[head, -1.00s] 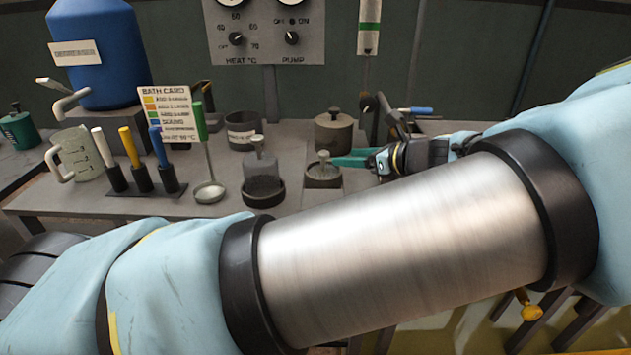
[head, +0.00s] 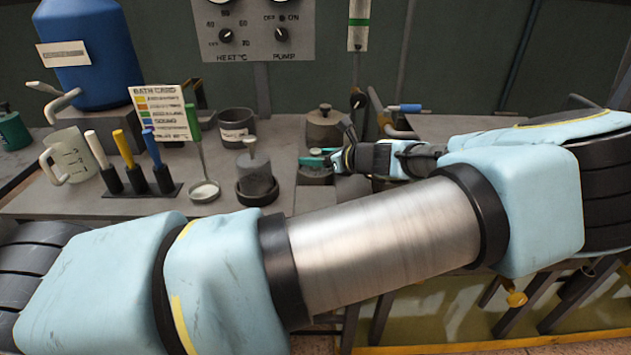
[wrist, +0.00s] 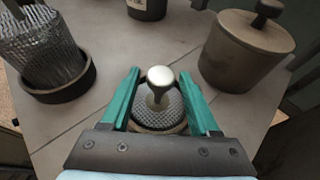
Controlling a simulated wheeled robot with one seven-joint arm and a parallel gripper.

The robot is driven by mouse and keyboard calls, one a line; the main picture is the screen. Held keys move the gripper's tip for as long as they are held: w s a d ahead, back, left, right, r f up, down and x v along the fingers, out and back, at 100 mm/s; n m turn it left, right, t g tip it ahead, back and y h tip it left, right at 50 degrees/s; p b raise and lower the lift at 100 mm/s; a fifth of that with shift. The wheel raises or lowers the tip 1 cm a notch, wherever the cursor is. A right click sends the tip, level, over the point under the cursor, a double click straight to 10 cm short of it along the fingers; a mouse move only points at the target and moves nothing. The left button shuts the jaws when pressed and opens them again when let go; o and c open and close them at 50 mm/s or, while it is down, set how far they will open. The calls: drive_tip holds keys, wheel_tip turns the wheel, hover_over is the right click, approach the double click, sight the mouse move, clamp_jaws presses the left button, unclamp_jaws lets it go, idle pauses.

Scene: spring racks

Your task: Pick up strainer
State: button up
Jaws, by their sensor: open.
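The strainer appears to be the low round mesh piece (wrist: 172,112) with a pale rounded knob on a short stem, in the wrist view. My gripper (wrist: 160,73) is open, with its teal fingers on either side of the knob and stem. I see no finger closed on it. In the head view, my gripper (head: 320,157) is at the small dark round holder (head: 315,177) where this piece sits. The fingers hide its knob there.
A taller mesh cylinder in a black dish (wrist: 62,92) stands to the left. A lidded pot (wrist: 245,50) stands close on the right, and a dark cup (head: 237,125) behind. Colored-handled tools (head: 122,150), a ladle (head: 205,190) and a jug (head: 72,155) are farther left.

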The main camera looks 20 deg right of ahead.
clamp_jaws()
idle(0.3)
idle(1.0)
